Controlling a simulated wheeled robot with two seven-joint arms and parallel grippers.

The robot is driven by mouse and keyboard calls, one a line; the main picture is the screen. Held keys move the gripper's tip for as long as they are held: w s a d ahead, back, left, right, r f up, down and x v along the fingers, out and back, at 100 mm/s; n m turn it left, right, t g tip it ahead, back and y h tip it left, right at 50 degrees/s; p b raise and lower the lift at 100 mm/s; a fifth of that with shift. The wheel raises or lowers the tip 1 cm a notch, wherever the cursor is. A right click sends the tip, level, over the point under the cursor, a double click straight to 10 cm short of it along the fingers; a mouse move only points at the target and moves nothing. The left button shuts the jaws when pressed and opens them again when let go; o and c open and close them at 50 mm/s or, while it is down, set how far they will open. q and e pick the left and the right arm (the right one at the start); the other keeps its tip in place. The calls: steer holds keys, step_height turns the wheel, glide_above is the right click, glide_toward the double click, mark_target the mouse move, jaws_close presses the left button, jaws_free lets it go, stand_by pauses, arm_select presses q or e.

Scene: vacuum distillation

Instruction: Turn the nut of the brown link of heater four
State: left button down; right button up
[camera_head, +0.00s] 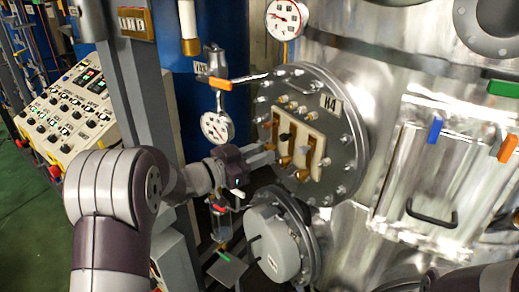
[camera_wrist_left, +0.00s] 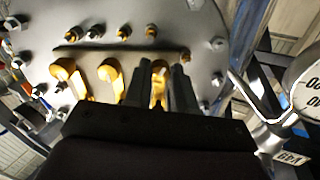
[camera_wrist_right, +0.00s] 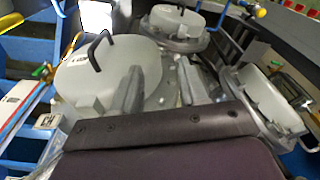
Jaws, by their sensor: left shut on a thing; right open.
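Heater four is a round bolted flange (camera_head: 348,148) labelled H4, with a pale block (camera_head: 312,130) in its middle. Several gold-brown links (camera_head: 305,158) sit on the block; they also show in the left wrist view (camera_wrist_left: 112,76). My left gripper (camera_head: 268,152) is at the block's left side. In the left wrist view its two dark fingers (camera_wrist_left: 160,84) stand on either side of the rightmost brown link and are shut on its nut, which they partly hide. My right gripper (camera_wrist_right: 157,88) is open and empty, its fingers apart over grey covers.
A round pale cover (camera_head: 275,245) with a handle is just below heater four. A gauge (camera_head: 217,127) and valve pipe are close above my left wrist. A control panel (camera_head: 68,108) stands at left. A metal hatch (camera_head: 440,170) is at right. The right wrist view shows handled covers (camera_wrist_right: 110,70).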

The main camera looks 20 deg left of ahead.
arm_select(q)
steer(key=shift+f, duration=0.15)
stand_by(0.3)
steer(key=c, duration=0.9)
jaws_free()
steer(key=shift+c, duration=0.2)
steer(key=b+v, duration=0.5)
steer(key=v, duration=0.7)
steer(key=shift+s+a, duration=0.25)
